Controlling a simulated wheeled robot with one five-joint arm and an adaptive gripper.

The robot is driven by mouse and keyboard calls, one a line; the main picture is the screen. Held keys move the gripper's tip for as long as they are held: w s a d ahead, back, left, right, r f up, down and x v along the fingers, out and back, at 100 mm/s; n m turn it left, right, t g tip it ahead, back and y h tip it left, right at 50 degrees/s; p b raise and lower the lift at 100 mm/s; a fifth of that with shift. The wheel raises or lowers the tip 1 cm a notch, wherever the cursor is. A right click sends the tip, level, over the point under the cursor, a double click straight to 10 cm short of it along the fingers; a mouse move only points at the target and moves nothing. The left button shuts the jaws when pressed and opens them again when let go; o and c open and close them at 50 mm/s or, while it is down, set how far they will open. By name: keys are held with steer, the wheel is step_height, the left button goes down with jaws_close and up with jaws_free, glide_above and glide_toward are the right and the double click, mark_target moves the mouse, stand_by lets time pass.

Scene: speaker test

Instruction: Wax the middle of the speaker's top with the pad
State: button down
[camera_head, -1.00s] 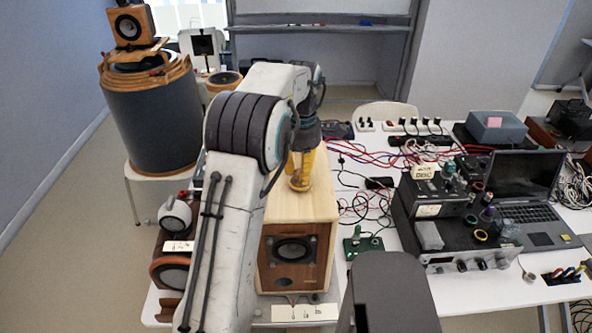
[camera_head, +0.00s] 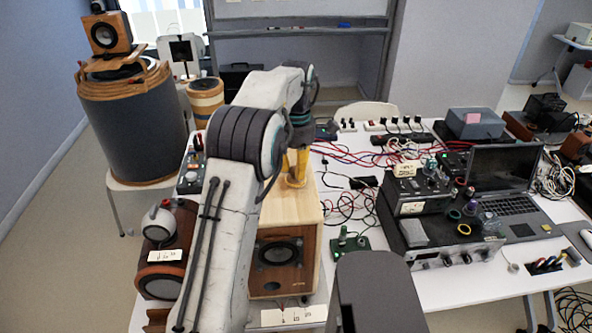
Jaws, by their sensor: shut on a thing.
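The speaker (camera_head: 283,262) is a light wooden box on the white table, with a dark round cone in its brown front. Its pale top (camera_head: 285,207) is partly hidden by my arm. My gripper (camera_head: 297,172), with yellow fingers, points down over the right part of the top, behind its front edge. It is shut on the pad, which shows only as a small yellowish-brown patch (camera_head: 296,183) at the fingertips. The pad is at or just above the top; I cannot tell whether it touches.
Red and black cables (camera_head: 345,205) and a green board (camera_head: 349,243) lie right of the speaker. Stacked electronics (camera_head: 425,210) and a laptop (camera_head: 505,185) stand farther right. A large grey drum (camera_head: 135,130) stands behind left.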

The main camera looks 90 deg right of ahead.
steer(key=shift+w, duration=0.1)
steer(key=shift+w+a+r, duration=0.1)
steer(key=shift+w, duration=1.75)
steer(key=shift+w+a+f+b, duration=0.15)
steer(key=shift+w+b, duration=0.1)
steer(key=shift+w, duration=1.6)
steer(key=shift+w+a+f+b, duration=0.1)
steer(key=shift+w+a+b, duration=0.1)
steer(key=shift+w, duration=1.6)
steer(key=shift+w+d+r+p, duration=0.15)
steer(key=shift+d+p, duration=0.3)
steer(key=shift+d, duration=0.6)
steer(key=shift+s+d, duration=0.15)
steer(key=shift+s, duration=1.85)
steer(key=shift+s+d, duration=0.1)
steer(key=shift+s, duration=1.9)
steer(key=shift+s+d, duration=0.15)
steer(key=shift+s, duration=1.55)
steer(key=shift+r, duration=0.1)
